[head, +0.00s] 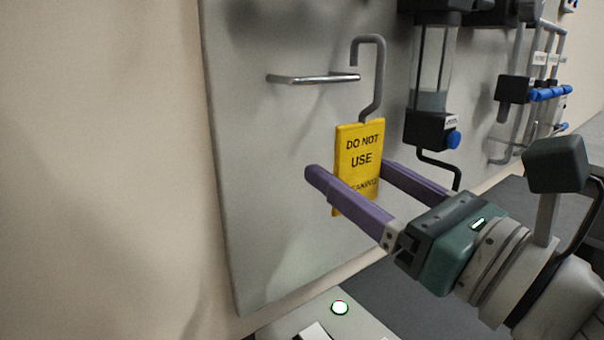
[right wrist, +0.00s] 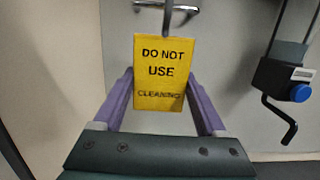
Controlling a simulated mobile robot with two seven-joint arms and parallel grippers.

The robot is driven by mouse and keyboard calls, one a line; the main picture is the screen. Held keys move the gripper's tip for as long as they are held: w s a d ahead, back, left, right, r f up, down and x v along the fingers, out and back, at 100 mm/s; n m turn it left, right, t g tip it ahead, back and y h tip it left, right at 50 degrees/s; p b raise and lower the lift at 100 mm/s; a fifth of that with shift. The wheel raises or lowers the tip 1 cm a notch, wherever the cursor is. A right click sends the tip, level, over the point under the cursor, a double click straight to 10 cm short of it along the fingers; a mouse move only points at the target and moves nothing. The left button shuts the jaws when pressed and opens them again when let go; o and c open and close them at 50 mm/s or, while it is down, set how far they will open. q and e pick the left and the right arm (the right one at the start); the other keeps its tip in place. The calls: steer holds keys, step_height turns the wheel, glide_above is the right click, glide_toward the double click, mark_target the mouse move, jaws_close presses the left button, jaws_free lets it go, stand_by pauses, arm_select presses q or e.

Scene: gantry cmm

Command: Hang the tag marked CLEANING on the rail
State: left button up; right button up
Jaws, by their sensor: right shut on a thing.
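The yellow tag (head: 357,152) reads DO NOT USE, with CLEANING on its lowest line, clear on the tag in the right wrist view (right wrist: 163,74). A grey hook (head: 378,85) rises from its top, its mouth facing left. My right gripper (head: 350,172) is shut on the tag, one purple finger on each side, and the tag hangs upright. The metal rail (head: 315,79) sticks out of the grey panel. Its right end is close by the hook's short tip in the head view; I cannot tell whether they touch. My left gripper is out of view.
The pale upright panel (head: 270,180) is bare below the rail. To the right stand a clear cylinder unit (head: 432,70) with a blue knob (head: 453,139) and a bent black tube, then several blue-ended fittings (head: 550,93).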

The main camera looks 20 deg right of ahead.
mark_target(302, 164)
steer(key=shift+f+x, duration=0.15)
steer(key=shift+x, duration=0.8)
steer(key=shift+f+x, duration=0.1)
steer(key=shift+x, duration=0.85)
steer(key=shift+w+a+f, duration=0.1)
steer(key=shift+w+f, duration=0.05)
steer(key=shift+w, duration=0.2)
steer(key=shift+f+b, duration=1)
steer(key=shift+b, duration=0.15)
steer(key=shift+s, duration=0.1)
steer(key=o, duration=1)
